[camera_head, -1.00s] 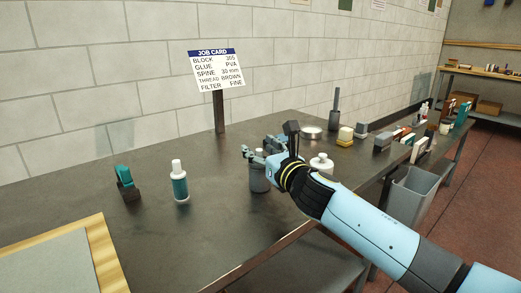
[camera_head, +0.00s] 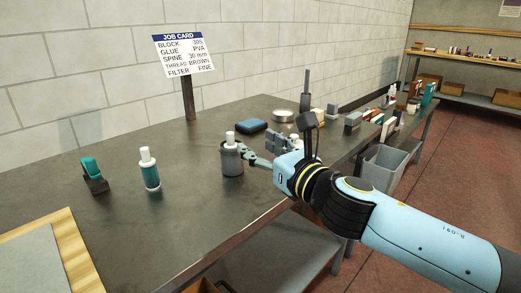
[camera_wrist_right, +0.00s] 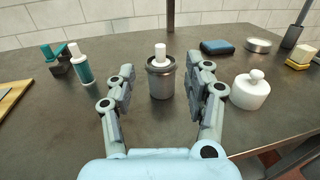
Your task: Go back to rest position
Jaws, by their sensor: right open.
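My right gripper (camera_head: 258,153) is open and empty above the dark workbench (camera_head: 195,225). In the head view its fingers point left, just right of a grey cup (camera_head: 231,160) with a white-topped thing standing in it. In the right wrist view the cup (camera_wrist_right: 161,83) stands upright beyond and between the spread fingers (camera_wrist_right: 159,85), with gaps on both sides. A white lidded pot (camera_wrist_right: 250,91) stands close outside the right finger. My left gripper shows in neither view.
A teal-labelled bottle (camera_head: 149,170) and a teal-and-black tool (camera_head: 94,175) stand left of the cup. A job card (camera_head: 184,53) rises on a post. A blue pad (camera_head: 251,125) lies behind my gripper. A grey bin (camera_head: 383,168) stands off the bench's right. The front middle bench is clear.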

